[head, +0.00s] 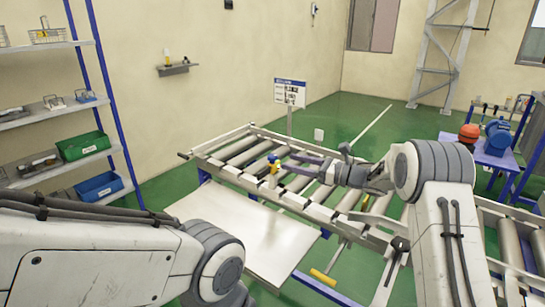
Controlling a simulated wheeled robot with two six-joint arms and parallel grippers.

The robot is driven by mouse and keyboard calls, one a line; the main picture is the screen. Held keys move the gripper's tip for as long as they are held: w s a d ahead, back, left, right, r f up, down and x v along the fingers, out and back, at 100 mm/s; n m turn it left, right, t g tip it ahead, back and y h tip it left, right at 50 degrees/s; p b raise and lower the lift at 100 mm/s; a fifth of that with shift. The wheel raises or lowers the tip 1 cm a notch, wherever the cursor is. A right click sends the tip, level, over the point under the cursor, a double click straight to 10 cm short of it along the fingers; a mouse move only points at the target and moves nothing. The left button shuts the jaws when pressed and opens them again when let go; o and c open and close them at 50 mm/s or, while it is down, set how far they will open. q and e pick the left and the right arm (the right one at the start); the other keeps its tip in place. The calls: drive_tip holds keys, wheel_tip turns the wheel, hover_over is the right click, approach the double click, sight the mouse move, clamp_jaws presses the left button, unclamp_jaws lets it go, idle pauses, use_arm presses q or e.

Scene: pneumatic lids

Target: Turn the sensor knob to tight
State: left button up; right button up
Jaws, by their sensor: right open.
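A small sensor (274,169) with a yellow body stands on the near side rail of the roller conveyor. A small blue and red part at its top looks like its knob (272,159), but it is too small to read its setting. My right gripper (285,162) reaches in from the right, with its open fingers pointing left at the sensor, close beside the knob. I cannot tell whether the fingers touch it. My left arm (110,250) crosses the lower left, and its gripper is out of view.
The roller conveyor (222,151) runs from the middle to the lower right. A pale flat panel (235,225) lies in front of it. A sign (290,93) stands behind it. A shelf with green (83,146) and blue (99,187) bins is at left.

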sight(273, 155)
drive_tip(key=p+x, duration=0.1)
drive_tip(key=x, duration=0.5)
drive_tip(key=shift+a+r+p, duration=0.1)
drive_tip(key=shift+p, duration=0.3)
drive_tip(key=shift+w+a, duration=0.35)
drive_tip(key=shift+a, duration=0.25)
clamp_jaws()
